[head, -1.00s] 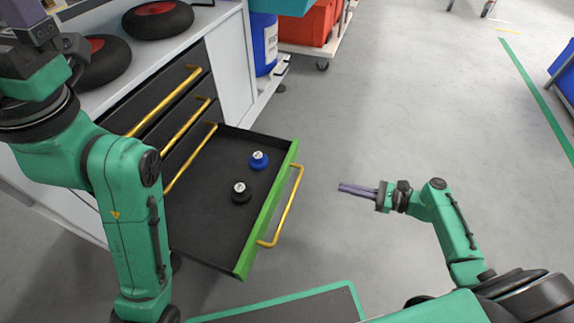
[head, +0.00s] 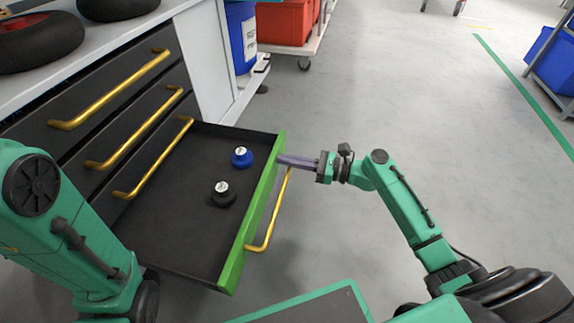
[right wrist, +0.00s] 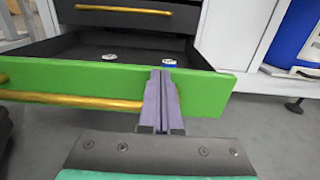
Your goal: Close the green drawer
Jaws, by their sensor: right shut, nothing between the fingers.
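The green drawer (head: 252,222) is pulled out from the cabinet, its green front facing right in the head view. A gold handle (head: 271,214) runs along that front. In the right wrist view the shut fingers (right wrist: 161,75) overlap the green front (right wrist: 205,92), right of the handle (right wrist: 70,101); contact is hard to tell. My left gripper is out of view.
Closed black drawers with gold handles (head: 110,90) are in the cabinet above the open one. Black wheels (head: 38,42) lie on the cabinet top. A blue barrel (head: 240,38) and red bin (head: 284,22) stand behind.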

